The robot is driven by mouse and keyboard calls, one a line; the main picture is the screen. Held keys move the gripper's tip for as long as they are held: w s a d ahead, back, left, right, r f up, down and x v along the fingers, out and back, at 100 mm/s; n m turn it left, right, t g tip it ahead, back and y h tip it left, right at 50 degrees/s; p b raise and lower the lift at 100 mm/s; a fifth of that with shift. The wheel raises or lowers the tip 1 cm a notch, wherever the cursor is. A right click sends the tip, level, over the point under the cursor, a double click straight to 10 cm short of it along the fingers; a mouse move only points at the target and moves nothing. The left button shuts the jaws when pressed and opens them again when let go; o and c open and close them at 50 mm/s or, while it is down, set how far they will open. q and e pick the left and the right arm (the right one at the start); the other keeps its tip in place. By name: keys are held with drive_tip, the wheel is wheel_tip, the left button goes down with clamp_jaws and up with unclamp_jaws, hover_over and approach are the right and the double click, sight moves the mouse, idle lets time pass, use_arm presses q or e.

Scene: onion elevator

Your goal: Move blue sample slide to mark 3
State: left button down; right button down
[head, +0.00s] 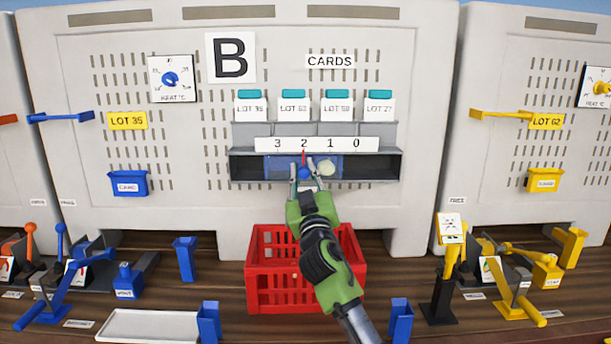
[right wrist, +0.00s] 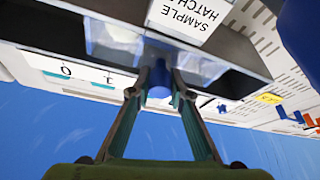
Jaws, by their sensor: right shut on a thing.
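The blue sample slide (head: 277,167) is a see-through blue tray in a dark slot (head: 375,168) of the middle panel. Its red pointer (head: 303,157) stands at about mark 2 on the white scale strip (head: 317,143), which reads 3, 2, 1, 0 from left to right. A pale round thing (head: 327,167) shows at the slide's right part. My right gripper (head: 305,174) is shut on the slide's blue knob (right wrist: 159,80), seen between the fingertips in the right wrist view. The fingers partly hide the knob and slide. My left gripper is out of view.
A red crate (head: 280,297) stands under the slot, partly behind my right arm. White cards (head: 338,108) hang above the scale. A blue tray (head: 129,184) is on the panel at left. Blue posts (head: 186,258) and a white tray (head: 150,326) stand on the wooden table. The slot's right end looks clear.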

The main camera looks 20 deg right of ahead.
drive_tip(key=c, duration=1.8)
unclamp_jaws()
drive_tip(key=shift+d, duration=0.1)
drive_tip(key=shift+c, duration=0.2)
drive_tip(key=shift+s+f, duration=0.15)
drive_tip(key=v, duration=1.1)
drive_tip(key=shift+s, duration=0.35)
drive_tip(key=shift+f, duration=0.1)
